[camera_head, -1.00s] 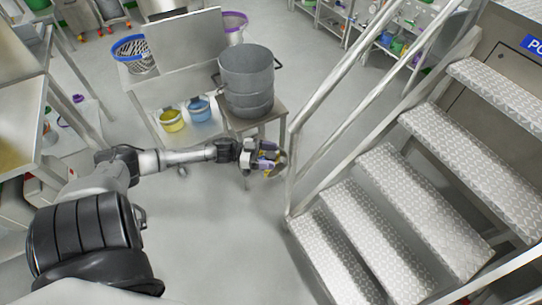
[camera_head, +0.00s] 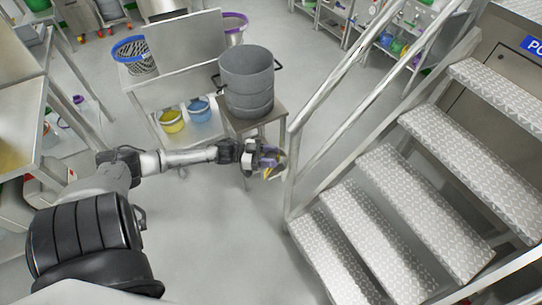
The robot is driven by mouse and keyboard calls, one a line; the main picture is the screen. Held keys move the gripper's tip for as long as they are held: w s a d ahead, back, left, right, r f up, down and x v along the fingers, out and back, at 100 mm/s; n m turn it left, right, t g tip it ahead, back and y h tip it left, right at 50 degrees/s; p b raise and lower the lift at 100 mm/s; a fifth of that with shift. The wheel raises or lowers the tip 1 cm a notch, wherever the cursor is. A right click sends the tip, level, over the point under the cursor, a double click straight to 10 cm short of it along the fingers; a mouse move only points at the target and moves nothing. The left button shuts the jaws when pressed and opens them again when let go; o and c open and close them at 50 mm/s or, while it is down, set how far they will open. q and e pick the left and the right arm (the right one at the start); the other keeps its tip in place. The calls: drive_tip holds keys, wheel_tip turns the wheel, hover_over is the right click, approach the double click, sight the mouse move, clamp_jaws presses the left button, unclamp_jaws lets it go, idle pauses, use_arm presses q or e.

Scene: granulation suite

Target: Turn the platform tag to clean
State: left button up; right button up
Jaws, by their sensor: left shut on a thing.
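My left arm reaches in from the left, and its left gripper (camera_head: 271,161) is beside the lower post of the stair handrail. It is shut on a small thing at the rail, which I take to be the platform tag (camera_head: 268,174). Only a little yellow and purple shows there, and the fingers hide most of it. I cannot read which face of the tag is turned outward. My right gripper is not in view.
The metal stairs (camera_head: 385,225) and their handrail (camera_head: 340,105) stand close on the right of the gripper. A grey drum (camera_head: 247,75) sits on a small table (camera_head: 284,108) behind it. A steel cart (camera_head: 178,85) with buckets is behind. Floor in front is clear.

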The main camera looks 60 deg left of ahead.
use_arm(q)
drive_tip(key=shift+r+p, duration=0.15)
drive_tip(key=shift+p, duration=0.2)
drive_tip(key=n+t+y+p, duration=0.1)
drive_tip(key=n+y+p, duration=0.2)
drive_tip(key=y+p, duration=0.2)
drive_tip(key=n+t+y+p, duration=0.2)
drive_tip(key=n+y+p, duration=0.2)
drive_tip(key=y+p, duration=0.1)
drive_tip(key=shift+d+r+y+p, duration=0.15)
drive_tip(key=shift+y+p, duration=0.15)
drive_tip(key=shift+p, duration=0.15)
drive_tip(key=n+y+p, duration=0.1)
drive_tip(key=n+y, duration=0.1)
drive_tip(key=y, duration=0.1)
drive_tip(key=shift+n+y+p, duration=0.3)
drive_tip(key=shift+y+p, duration=0.05)
drive_tip(key=shift+y, duration=0.05)
drive_tip(key=shift+f+n+g+y+p, duration=0.2)
drive_tip(key=shift+n+g+y+p, duration=0.4)
drive_tip(key=shift+n+y, duration=1)
drive_tip(key=shift+a+y, duration=0.2)
drive_tip(key=shift+y, duration=0.4)
drive_tip(key=o, duration=0.9)
drive_tip(key=shift+o, duration=0.2)
